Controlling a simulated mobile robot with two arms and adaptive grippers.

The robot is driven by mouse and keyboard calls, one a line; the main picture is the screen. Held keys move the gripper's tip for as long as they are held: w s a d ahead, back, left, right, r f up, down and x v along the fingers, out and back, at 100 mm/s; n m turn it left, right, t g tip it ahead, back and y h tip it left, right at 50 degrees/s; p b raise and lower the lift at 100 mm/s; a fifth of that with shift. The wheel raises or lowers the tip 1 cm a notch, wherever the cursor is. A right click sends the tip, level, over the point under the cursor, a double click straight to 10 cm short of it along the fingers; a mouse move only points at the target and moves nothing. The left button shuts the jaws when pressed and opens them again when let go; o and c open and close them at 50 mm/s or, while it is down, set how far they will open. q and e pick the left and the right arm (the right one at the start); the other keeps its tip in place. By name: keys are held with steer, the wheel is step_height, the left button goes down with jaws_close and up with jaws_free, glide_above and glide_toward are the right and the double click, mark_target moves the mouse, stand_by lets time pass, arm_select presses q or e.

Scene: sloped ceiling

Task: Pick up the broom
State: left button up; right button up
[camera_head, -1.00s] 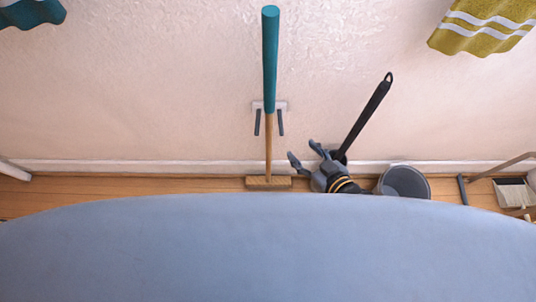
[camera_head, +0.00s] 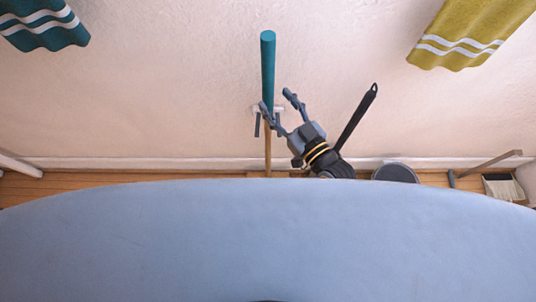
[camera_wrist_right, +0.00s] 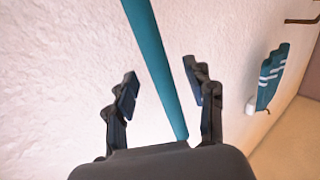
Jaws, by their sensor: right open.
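The broom (camera_head: 268,75) stands upright against the wall, with a teal upper handle and a bare wooden lower shaft. Its head is mostly hidden at the bottom. My right gripper (camera_head: 277,100) is open at the lower end of the teal part, and its left finger overlaps the handle in the head view. In the right wrist view, the teal handle (camera_wrist_right: 152,55) runs between the two spread fingers of the right gripper (camera_wrist_right: 160,75), touching neither visibly. How deep it sits between them I cannot tell. My left gripper is not in view.
A wall holder (camera_head: 257,125) with two prongs is behind the shaft. A black-handled tool (camera_head: 357,115) leans to the right of my gripper. A grey bucket (camera_head: 395,173) and a dustpan (camera_head: 503,187) stand further right. Teal (camera_head: 45,30) and yellow (camera_head: 470,35) towels hang above.

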mark_target(272, 92)
steer(key=p+x, duration=0.1)
steer(key=x, duration=0.4)
steer(key=shift+w+d+r, duration=0.15)
steer(key=shift+w, duration=0.05)
steer(key=shift+c, duration=0.2)
steer(key=c, duration=1.1)
steer(key=shift+r, duration=0.1)
